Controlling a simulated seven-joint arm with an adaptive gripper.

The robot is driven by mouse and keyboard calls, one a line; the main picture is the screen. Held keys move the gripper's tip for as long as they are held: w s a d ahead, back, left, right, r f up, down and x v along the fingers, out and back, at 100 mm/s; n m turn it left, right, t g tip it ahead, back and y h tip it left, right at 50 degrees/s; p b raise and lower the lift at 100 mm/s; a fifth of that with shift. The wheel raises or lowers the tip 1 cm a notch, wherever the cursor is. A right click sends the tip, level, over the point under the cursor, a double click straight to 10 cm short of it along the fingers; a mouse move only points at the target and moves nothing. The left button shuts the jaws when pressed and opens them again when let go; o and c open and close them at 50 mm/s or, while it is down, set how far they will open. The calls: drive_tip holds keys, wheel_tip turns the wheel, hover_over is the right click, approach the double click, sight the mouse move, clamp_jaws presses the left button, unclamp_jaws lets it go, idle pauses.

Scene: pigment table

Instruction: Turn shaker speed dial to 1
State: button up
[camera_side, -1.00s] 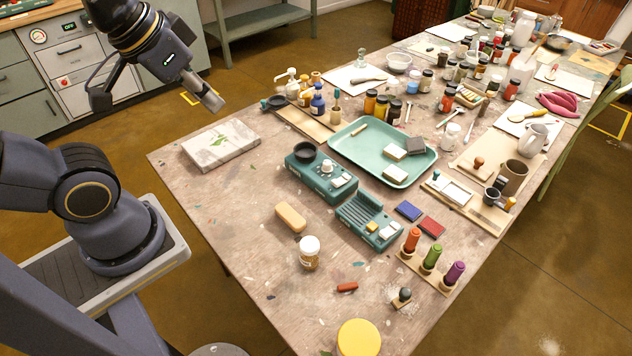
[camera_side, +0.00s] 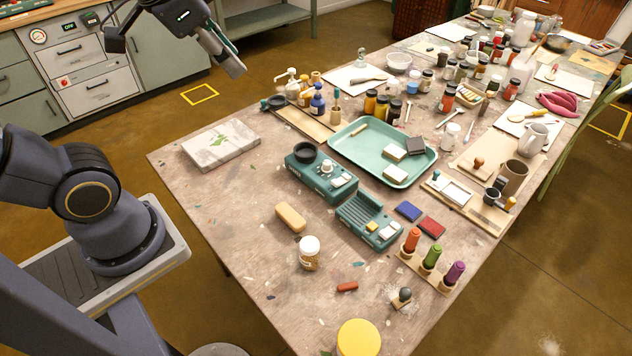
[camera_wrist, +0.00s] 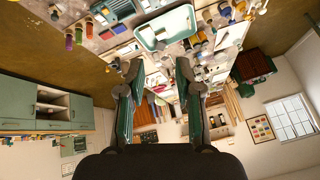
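The shaker appears to be the teal box (camera_side: 312,180) with a round black cup (camera_side: 305,152) on top, near the middle of the table in the side view. A pale round dial (camera_side: 327,166) sits on it beside a small display and button area; its setting is too small to read. My gripper (camera_side: 234,66) is high at the top of the side view, up and left of the shaker and well clear of it. In the wrist view my gripper (camera_wrist: 158,70) has its two fingers apart with nothing held between them.
A second teal device (camera_side: 368,220) with a ridged top stands just right of the shaker. A teal tray (camera_side: 345,150) lies behind it. A tan block (camera_side: 290,216) and a capped jar (camera_side: 309,254) stand in front. A wrapped white slab (camera_side: 220,146) lies left. Bottles (camera_side: 318,102) stand behind.

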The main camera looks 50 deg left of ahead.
drive_tip(key=shift+o, duration=1.1)
drive_tip(key=w+m+g, duration=0.1)
drive_tip(key=w+m, duration=0.2)
drive_tip(key=w, duration=0.8)
drive_tip(key=shift+w+r+g+y, duration=0.15)
drive_tip(key=shift+r+g+y, duration=0.1)
drive_tip(key=shift+g+y, duration=0.05)
drive_tip(key=m+g+h, duration=0.1)
drive_tip(key=m+g, duration=0.1)
drive_tip(key=g, duration=0.2)
hover_over(327, 162)
wheel_tip(327, 162, down, 19)
drive_tip(key=shift+g, duration=0.3)
wheel_tip(327, 162, down, 19)
drive_tip(key=shift+f, duration=0.2)
clamp_jaws()
